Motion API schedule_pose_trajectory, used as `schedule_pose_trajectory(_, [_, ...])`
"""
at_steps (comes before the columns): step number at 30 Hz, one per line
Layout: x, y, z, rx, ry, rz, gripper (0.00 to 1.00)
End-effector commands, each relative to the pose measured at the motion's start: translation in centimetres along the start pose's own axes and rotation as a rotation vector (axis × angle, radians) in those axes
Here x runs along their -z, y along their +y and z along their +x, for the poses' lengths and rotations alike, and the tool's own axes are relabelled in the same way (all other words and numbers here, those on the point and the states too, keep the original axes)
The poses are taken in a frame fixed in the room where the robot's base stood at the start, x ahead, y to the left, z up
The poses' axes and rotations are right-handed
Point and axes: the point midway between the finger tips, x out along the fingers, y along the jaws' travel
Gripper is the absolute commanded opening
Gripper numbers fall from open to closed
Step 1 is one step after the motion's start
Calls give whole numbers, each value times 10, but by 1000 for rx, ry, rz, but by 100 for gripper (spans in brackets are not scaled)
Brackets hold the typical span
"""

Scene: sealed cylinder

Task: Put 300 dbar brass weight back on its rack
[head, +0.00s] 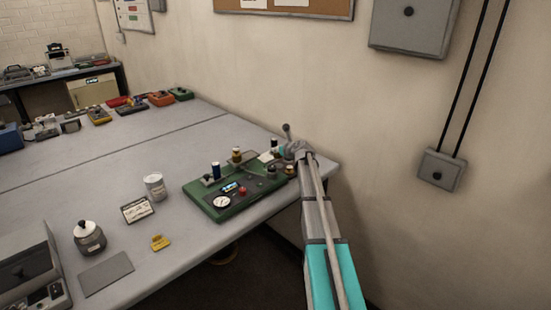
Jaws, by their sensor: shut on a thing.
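My gripper (292,157) is at the back right of the table, beside the right end of a green instrument (232,187). It is small here and partly hidden by my own wrist. It is shut on a small brass weight (290,169) just below it; no marking on the weight can be read. Another brass-coloured piece (237,155) stands upright at the back of the green instrument. A dark cylinder (271,171) and a blue-black one (216,170) stand on it too. I cannot tell which part is the weight's rack.
The wall is close on the right.

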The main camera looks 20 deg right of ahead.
Motion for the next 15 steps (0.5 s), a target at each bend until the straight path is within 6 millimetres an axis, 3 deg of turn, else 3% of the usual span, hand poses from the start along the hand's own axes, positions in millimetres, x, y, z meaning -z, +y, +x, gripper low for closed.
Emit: schedule_pose_trajectory(15, [32,-2,18,0,-1,0,0])
